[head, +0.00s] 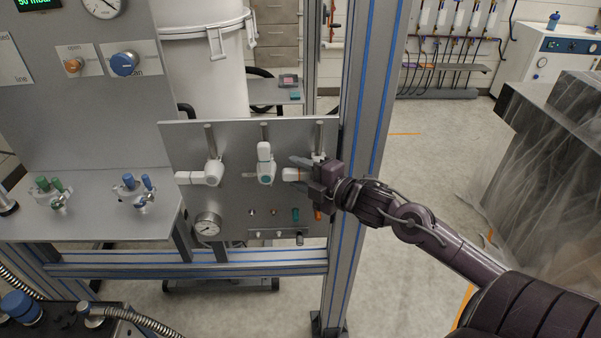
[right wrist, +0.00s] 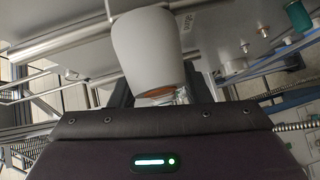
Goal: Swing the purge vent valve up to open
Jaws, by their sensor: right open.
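The grey valve panel (head: 235,205) carries three white valves in a row. The right valve's white handle (head: 291,174) points left, level, with an orange band; its body is largely hidden behind my right gripper (head: 302,172). I cannot read which valve is labelled purge vent. My right gripper is open at this right valve, its fingers close to the handle; contact cannot be told. In the right wrist view a large white handle (right wrist: 148,48) with an orange-brown end stands just ahead of the gripper body. My left gripper is not in view.
A gauge (head: 207,227) and small knobs sit below. A blue-striped frame post (head: 360,120) stands right of the panel, close to my arm.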

